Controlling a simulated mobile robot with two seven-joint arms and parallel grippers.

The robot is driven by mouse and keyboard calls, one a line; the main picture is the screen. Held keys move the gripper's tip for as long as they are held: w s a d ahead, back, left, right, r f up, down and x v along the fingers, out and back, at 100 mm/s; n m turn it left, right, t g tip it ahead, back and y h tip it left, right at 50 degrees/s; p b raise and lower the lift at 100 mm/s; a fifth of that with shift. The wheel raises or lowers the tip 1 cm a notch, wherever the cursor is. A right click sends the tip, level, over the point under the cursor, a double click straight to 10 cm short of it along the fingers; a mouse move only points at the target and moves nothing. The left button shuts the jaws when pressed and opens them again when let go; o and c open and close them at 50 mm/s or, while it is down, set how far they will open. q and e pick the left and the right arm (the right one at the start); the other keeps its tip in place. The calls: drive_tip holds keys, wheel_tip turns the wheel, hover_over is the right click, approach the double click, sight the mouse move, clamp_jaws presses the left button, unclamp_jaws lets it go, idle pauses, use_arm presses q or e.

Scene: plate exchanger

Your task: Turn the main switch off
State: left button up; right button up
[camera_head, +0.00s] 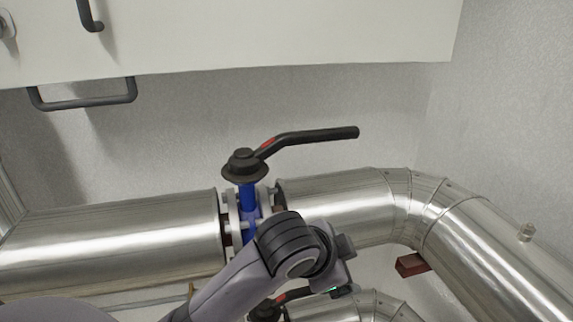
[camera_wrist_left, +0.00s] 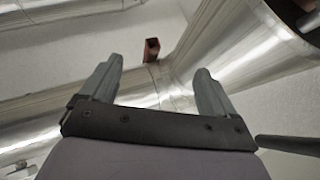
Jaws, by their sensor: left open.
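No part in view can be surely told as the main switch. A round grey fitting (camera_head: 7,25), cut off by the frame at the top left, sits on the white cabinet (camera_head: 270,35); I cannot tell what it is. My left arm reaches in from the lower left, with its wrist in front of the pipes and below the black valve lever (camera_head: 315,136). My left gripper shows in the left wrist view (camera_wrist_left: 160,72), its two grey fingers apart with nothing between them. Its fingertips are not clear in the head view. My right gripper is not in view.
The lever sits on a blue valve stem (camera_head: 248,196) between shiny metal pipes (camera_head: 110,240). A second, lower valve (camera_head: 265,310) is partly hidden behind my arm. A grey bar handle (camera_head: 85,101) hangs under the cabinet. A red-brown block (camera_head: 411,265) lies by the pipe bend.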

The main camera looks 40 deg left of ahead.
use_arm(q)
drive_tip(key=w+a+r+m+t+y, duration=0.15)
drive_tip(key=w+r, duration=0.25)
drive_tip(key=r, duration=1)
drive_tip(key=w+r+m+t+y, duration=0.2)
drive_tip(key=w+r+m+t, duration=0.15)
drive_tip(key=r, duration=1.05)
drive_tip(key=s+a+r+n+t+y, duration=0.1)
drive_tip(key=s+a+r+y, duration=0.2)
drive_tip(key=r, duration=0.6)
drive_tip(key=s+a+r+t+y, duration=0.1)
drive_tip(key=s+a+r, duration=0.25)
drive_tip(key=r, duration=0.45)
drive_tip(key=s+a+r+n+y, duration=0.15)
drive_tip(key=s+r, duration=0.25)
drive_tip(key=r, duration=0.5)
drive_tip(key=p+x, duration=0.2)
drive_tip(key=x, duration=0.4)
drive_tip(key=shift+w+a+r+m, duration=0.15)
drive_tip(key=shift+a+r+m, duration=0.15)
drive_tip(key=shift+a, duration=0.2)
